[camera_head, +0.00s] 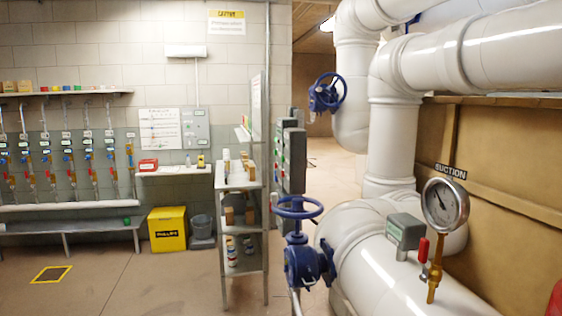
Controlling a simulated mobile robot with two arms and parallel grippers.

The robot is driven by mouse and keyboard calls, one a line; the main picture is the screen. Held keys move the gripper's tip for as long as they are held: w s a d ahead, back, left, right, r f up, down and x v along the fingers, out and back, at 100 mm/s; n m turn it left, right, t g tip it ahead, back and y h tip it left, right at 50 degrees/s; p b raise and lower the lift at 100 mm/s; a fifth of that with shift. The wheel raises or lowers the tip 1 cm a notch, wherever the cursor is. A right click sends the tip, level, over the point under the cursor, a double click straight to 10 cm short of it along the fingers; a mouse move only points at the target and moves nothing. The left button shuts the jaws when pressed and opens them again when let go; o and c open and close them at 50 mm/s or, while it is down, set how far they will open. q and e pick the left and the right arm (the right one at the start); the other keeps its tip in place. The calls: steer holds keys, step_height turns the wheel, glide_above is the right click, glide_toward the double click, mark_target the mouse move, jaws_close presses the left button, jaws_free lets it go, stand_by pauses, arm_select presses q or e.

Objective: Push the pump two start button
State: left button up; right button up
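No pump two start button can be made out. Grey control boxes (292,160) are mounted in a column near the middle of the head view, seen almost edge-on. Small coloured spots show along their left side, but no label there is readable. A grey panel (195,128) on the back wall, beside a white chart, has small details too small to tell. Neither of my grippers is in view.
A metal shelf rack (242,190) stands just left of the boxes. A blue handwheel valve (300,262) and large white pipes (375,265) with a gauge (445,205) fill the right. A yellow bin (167,230) stands by the back wall. Floor (120,285) is open at left.

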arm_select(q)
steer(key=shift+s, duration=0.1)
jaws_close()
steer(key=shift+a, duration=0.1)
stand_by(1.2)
